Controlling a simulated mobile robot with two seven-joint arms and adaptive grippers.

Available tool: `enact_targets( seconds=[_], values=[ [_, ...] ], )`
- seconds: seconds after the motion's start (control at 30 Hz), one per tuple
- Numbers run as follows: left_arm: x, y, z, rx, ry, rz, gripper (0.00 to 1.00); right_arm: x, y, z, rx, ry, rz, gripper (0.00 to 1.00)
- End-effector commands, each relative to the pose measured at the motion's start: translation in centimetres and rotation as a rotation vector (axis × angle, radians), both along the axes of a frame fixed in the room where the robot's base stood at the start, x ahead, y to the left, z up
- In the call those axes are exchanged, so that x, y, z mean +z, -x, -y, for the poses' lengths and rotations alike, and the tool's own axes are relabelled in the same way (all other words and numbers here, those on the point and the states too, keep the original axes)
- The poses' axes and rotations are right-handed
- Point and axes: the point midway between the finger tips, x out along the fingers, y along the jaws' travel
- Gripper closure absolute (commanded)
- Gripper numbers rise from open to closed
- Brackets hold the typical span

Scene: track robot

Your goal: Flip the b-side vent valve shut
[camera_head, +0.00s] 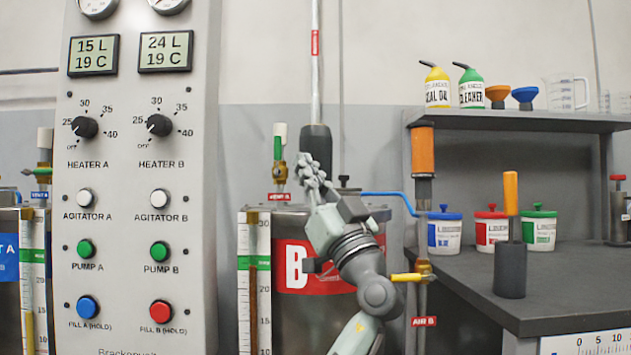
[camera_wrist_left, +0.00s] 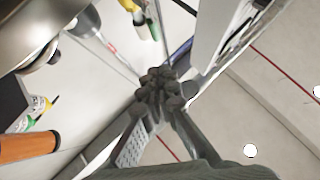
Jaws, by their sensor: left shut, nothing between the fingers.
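The b-side vent valve (camera_head: 280,160) stands on the lid of tank B, above a red vent label (camera_head: 279,197). What looks like that sleeve shows at the top of the left wrist view (camera_wrist_left: 152,22). My left gripper (camera_head: 306,165) is shut and empty, raised just to the right of the valve in the head view. Its closed fingertips also show in the left wrist view (camera_wrist_left: 158,82). I cannot tell whether they touch the lever. My right gripper is out of view.
Tank B (camera_head: 290,250) stands behind my left arm. The control panel (camera_head: 135,220) is close on the left. A yellow-handled air valve (camera_head: 412,277) and an orange-handled post (camera_head: 423,150) are on the right, before a dark bench (camera_head: 570,270) with tubs.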

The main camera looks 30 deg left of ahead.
Motion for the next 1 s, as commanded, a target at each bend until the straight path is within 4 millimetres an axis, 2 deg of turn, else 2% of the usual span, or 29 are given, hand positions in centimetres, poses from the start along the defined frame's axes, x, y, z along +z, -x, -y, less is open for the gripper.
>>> enact_targets(
  seconds=[0.03,0.17,0.4,1.0],
  values=[
    [1.1,-0.2,-0.8,0.004,-0.002,0.003,1.00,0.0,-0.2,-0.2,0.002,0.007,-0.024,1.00],
    [2.9,-1.0,-2.5,0.002,-0.002,0.001,1.00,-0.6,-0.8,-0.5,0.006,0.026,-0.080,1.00],
    [2.4,-2.4,-5.3,0.001,-0.001,-0.003,1.00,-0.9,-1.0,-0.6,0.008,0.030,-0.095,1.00],
    [2.3,-2.7,-6.0,0.000,0.005,0.002,1.00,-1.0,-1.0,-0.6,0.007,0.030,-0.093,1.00]
  ],
)
